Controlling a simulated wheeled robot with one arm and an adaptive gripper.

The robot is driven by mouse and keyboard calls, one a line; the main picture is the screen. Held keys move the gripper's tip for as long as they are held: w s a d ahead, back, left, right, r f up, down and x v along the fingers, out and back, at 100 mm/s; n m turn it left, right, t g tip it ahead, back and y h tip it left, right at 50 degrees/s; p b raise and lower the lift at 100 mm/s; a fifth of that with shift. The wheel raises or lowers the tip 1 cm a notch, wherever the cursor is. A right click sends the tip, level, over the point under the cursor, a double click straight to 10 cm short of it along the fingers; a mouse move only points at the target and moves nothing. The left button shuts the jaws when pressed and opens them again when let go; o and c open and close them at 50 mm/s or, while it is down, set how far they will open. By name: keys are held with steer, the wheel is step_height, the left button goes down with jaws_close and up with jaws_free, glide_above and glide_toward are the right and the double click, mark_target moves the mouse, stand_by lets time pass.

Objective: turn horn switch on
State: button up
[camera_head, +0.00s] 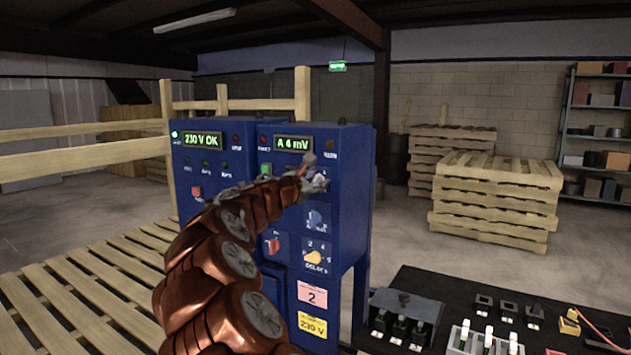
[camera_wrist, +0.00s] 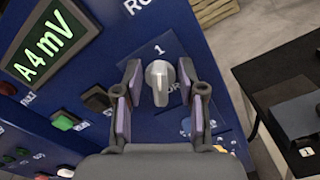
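The horn switch (camera_wrist: 158,82) is a pale grey rotary knob on the blue panel, with a "1" printed above it and a partly hidden label beside it. Its grip stands roughly upright in the wrist view; its exact setting is hard to tell. My gripper (camera_wrist: 160,76) is open, with one finger on each side of the knob and a small gap visible on both sides. In the head view my gripper (camera_head: 312,178) is at the upper right of the right-hand cabinet (camera_head: 346,225) and hides the knob.
The display (camera_head: 293,143) reads "A 4 mV". A green button (camera_wrist: 65,120) and a dark button (camera_wrist: 97,98) sit left of the knob. A blue knob (camera_head: 315,219), red switch (camera_head: 271,244) and yellow knob (camera_head: 313,257) are lower. A black table (camera_head: 455,290) stands at right.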

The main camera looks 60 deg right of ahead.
steer(key=a, duration=1.2)
steer(key=shift+s, duration=0.25)
stand_by(0.6)
steer(key=s+a+f+m+y+p, duration=0.2)
steer(key=s+a+f+m+y, duration=0.2)
steer(key=s+a+f+m, duration=0.25)
steer(key=s+a+f+m+y+p, duration=0.1)
steer(key=s+a+f+m+y, duration=0.45)
steer(key=a, duration=0.45)
steer(key=s+a+f+y+p, duration=0.1)
steer(key=s+a+f, duration=0.3)
steer(key=a, duration=0.5)
steer(key=s+a+f+g+y+p, duration=0.1)
steer(key=s+a+f+y, duration=0.3)
steer(key=a, duration=0.6)
steer(key=s+a+f+g+y, duration=0.1)
steer(key=s+a+f+y, duration=0.2)
steer(key=a, duration=0.6)
step_height(320, 180, down, 2)
steer(key=shift+s+a+p, duration=0.25)
steer(key=shift+s+p, duration=0.15)
steer(key=shift+s, duration=0.6)
